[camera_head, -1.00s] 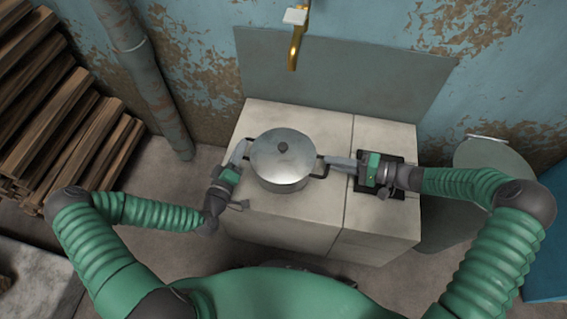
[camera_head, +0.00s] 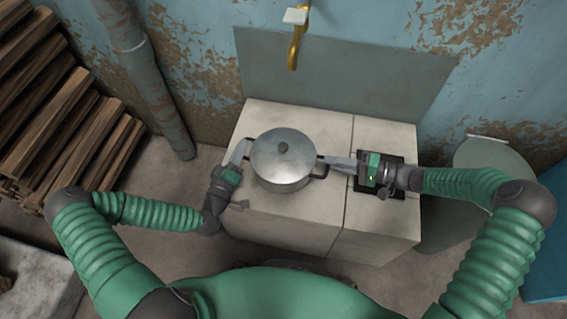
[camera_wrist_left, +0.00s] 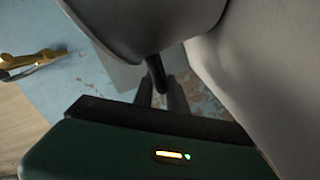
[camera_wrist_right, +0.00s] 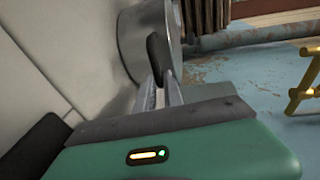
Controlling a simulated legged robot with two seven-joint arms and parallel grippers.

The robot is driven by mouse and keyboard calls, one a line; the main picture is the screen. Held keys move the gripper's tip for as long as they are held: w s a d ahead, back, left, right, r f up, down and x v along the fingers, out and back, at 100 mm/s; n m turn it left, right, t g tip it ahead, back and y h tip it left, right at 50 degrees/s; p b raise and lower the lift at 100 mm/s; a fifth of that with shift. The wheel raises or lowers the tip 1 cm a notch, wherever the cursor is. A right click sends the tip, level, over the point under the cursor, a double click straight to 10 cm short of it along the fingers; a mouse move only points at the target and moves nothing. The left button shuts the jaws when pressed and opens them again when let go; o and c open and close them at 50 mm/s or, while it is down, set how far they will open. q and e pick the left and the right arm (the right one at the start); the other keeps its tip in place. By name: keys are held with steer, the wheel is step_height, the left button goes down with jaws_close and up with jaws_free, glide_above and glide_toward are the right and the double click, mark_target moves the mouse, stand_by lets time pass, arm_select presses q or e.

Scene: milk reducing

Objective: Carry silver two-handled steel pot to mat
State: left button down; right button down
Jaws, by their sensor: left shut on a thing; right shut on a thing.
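The silver two-handled steel pot (camera_head: 284,172), lidded with a dark knob, is upright over the left part of the pale counter. I cannot tell whether its base touches the counter. My left gripper (camera_head: 241,150) is shut on the pot's left handle; the dark handle (camera_wrist_left: 156,75) shows between the fingers in the left wrist view. My right gripper (camera_head: 326,162) is shut on the right handle, which shows between its fingers in the right wrist view (camera_wrist_right: 158,62). A dark square mat (camera_head: 397,160) lies on the counter's right part, partly hidden under my right gripper.
The pale counter (camera_head: 290,222) has a seam between its left and right parts. A grey panel (camera_head: 345,80) stands behind it, with a brass tap (camera_head: 295,48) above. Stacked wood (camera_head: 60,110) and a pipe (camera_head: 150,85) are at left; a round grey-green container (camera_head: 490,165) is at right.

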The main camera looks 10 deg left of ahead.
arm_select(q)
steer(key=shift+a+f, duration=0.2)
steer(key=shift+a, duration=0.05)
arm_select(e)
steer(key=shift+w+d, duration=0.1)
steer(key=shift+d, duration=0.05)
